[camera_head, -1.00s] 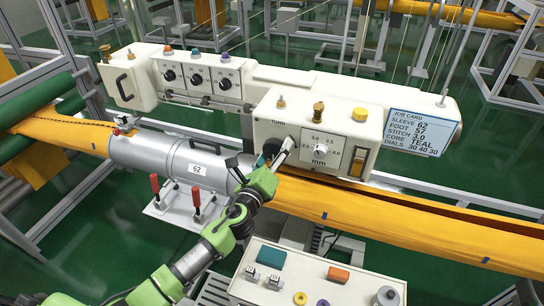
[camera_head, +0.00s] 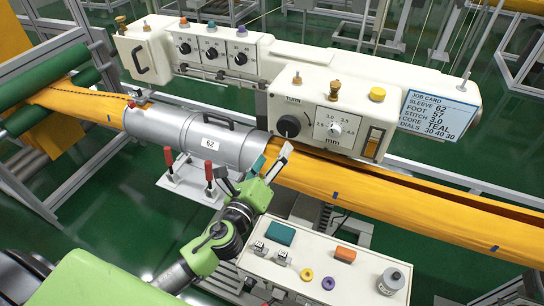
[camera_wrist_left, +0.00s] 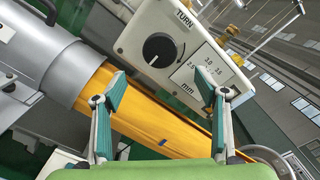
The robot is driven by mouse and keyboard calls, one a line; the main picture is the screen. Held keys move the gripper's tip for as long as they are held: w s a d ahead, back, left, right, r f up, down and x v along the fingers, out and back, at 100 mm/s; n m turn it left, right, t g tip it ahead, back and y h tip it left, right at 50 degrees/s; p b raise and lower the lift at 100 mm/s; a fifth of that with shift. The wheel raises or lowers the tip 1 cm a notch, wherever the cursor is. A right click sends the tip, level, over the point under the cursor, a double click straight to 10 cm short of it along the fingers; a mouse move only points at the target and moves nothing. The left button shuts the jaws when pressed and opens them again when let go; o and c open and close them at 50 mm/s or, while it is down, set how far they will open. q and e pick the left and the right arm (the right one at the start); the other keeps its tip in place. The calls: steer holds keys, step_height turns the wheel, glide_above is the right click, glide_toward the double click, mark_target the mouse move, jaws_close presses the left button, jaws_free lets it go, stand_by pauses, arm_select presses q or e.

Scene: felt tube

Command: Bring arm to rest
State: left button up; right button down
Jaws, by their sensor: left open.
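My left gripper (camera_head: 254,166) is open and empty. It hangs in front of the sewing machine head (camera_head: 315,100), just below the black TURN knob (camera_head: 288,126) and apart from it. The left wrist view shows both spread fingers (camera_wrist_left: 161,90) with nothing between them, the orange felt tube (camera_wrist_left: 150,118) behind them and the knob (camera_wrist_left: 159,50) beyond. The grey sleeve cylinder (camera_head: 190,140) marked 62 lies left of the gripper. My right gripper is not in view.
A tray table (camera_head: 320,284) with a teal block (camera_head: 281,234), an orange block (camera_head: 345,254), small rings and a grey spool (camera_head: 391,281) stands below right. Red-handled clamps (camera_head: 168,158) stand under the sleeve. A job card (camera_head: 437,115) is at the right.

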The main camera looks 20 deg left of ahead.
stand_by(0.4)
arm_select(q)
steer(key=s+a+f+n+g+y, duration=0.2)
steer(key=s+a+f+n+g, duration=0.15)
steer(key=s+n, duration=0.35)
steer(key=s+a+f+n+g+y, duration=0.25)
steer(key=s+f+n+g, duration=0.2)
steer(key=n, duration=0.45)
steer(key=s+d+f+n+g+h, duration=0.1)
steer(key=s+d+f+n+g, duration=0.15)
steer(key=s, duration=0.35)
steer(key=s+d+f+n+g+h, duration=0.1)
steer(key=s+f+n+g+h, duration=0.1)
steer(key=s+n, duration=0.3)
steer(key=s+d+f+n+g+h, duration=0.1)
steer(key=s+d+f+n+g, duration=0.1)
steer(key=s, duration=0.5)
step_height(320, 180, down, 30)
steer(key=s+g+b, duration=0.1)
steer(key=b, duration=0.3)
steer(key=s+a+f+g+b, duration=0.1)
steer(key=s+a+f+b, duration=0.2)
steer(key=s+f, duration=1.4)
step_height(320, 180, down, 3)
steer(key=shift+s, duration=0.3)
